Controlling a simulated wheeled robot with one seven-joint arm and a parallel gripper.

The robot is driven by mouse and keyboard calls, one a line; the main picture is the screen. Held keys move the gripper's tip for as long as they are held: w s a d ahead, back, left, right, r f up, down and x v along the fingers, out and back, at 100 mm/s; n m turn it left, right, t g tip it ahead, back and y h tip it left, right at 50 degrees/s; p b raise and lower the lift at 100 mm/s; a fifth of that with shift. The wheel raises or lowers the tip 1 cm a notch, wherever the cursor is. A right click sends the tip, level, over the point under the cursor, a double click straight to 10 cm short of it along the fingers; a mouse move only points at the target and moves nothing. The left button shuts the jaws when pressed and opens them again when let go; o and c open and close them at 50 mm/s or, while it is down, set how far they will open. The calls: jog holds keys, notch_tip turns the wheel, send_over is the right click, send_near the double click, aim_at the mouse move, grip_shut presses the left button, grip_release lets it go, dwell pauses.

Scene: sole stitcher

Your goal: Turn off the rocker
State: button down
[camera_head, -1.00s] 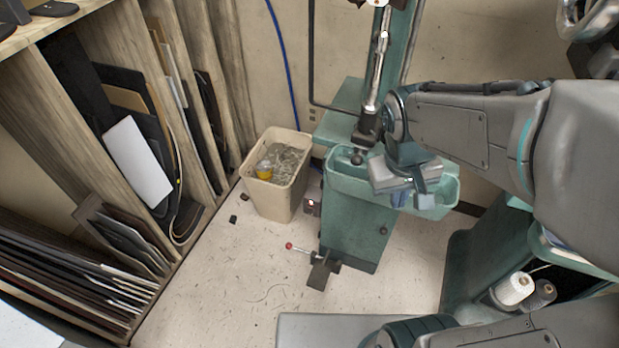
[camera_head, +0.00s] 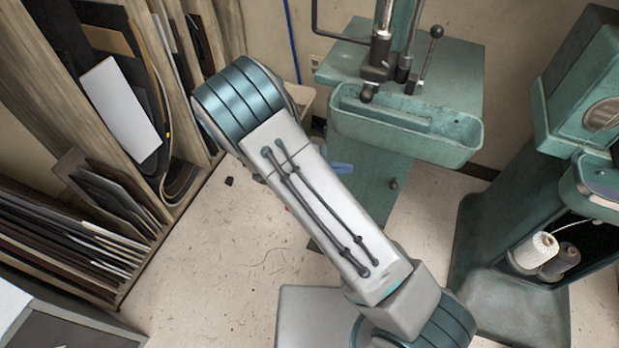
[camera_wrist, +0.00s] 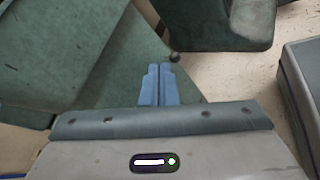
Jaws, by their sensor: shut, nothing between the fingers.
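No rocker can be made out in either view now. My arm covers the left side of the green machine's pedestal (camera_head: 375,185) in the head view, where a small box with a reddish spot showed earlier. My gripper (camera_wrist: 159,72) shows in the wrist view with its two blue fingers together and nothing between them. A small blue piece, likely a fingertip, shows beside my arm in front of the pedestal in the head view. The fingers point across a green surface (camera_wrist: 120,75) in the wrist view, near a small dark round knob (camera_wrist: 175,57). Contact cannot be told.
A green tray (camera_head: 405,140) juts out above the pedestal. A second green machine with thread spools (camera_head: 535,251) stands at the right. A wooden rack with sheets (camera_head: 120,115) stands at the left. The bin is mostly hidden behind my arm.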

jog(key=a+f+n+t+y+b, duration=0.2)
jog(key=a+f+n+t, duration=0.2)
jog(key=f, duration=0.4)
jog(key=w+a+f+n+t+y+b, duration=0.1)
jog(key=a+f+n+t+y+b, duration=0.1)
jog(key=a+f+n+t, duration=0.3)
jog(key=w+a+f+n+t+y+b, duration=0.1)
jog(key=a+f+n+t, duration=0.4)
jog(key=f, duration=0.6)
jog(key=n+y+b, duration=0.1)
jog(key=n+b, duration=0.1)
jog(key=shift+b, duration=0.3)
jog(key=b+x, duration=0.3)
jog(key=x, duration=1.1)
jog(key=shift+a, duration=0.2)
jog(key=shift+r, duration=0.15)
